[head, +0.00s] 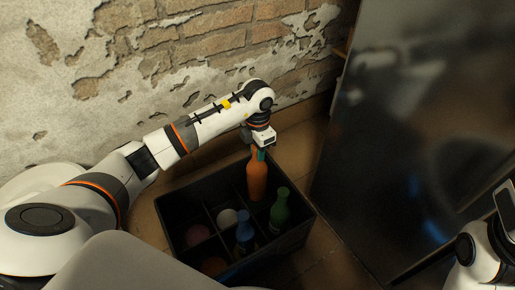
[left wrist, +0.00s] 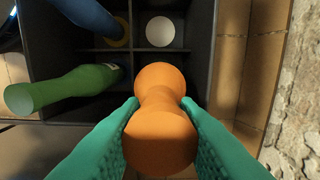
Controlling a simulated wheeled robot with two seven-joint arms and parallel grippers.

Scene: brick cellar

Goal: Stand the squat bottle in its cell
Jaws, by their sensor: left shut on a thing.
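My left gripper (head: 260,155) is shut on an orange bottle (head: 257,181), with its green fingers either side of the upper part. The bottle is roughly upright over the back right of a dark divided crate (head: 179,246). Its lower end shows above the cell, so it does not look sunk deep into it. In the left wrist view, the orange bottle (left wrist: 160,137) sits between the fingers, inside the line of the crate wall (left wrist: 201,60). I cannot tell whether its base touches anything. Only part of my right arm shows at the right edge; its fingers are out of view.
A green bottle (head: 279,208) and a blue bottle (head: 244,232) stand in nearby cells. A white round top (head: 227,218) and a pinkish one (head: 197,235) are in other cells. A brick wall (head: 200,50) rises behind; a dark glossy panel (head: 420,120) stands to the right.

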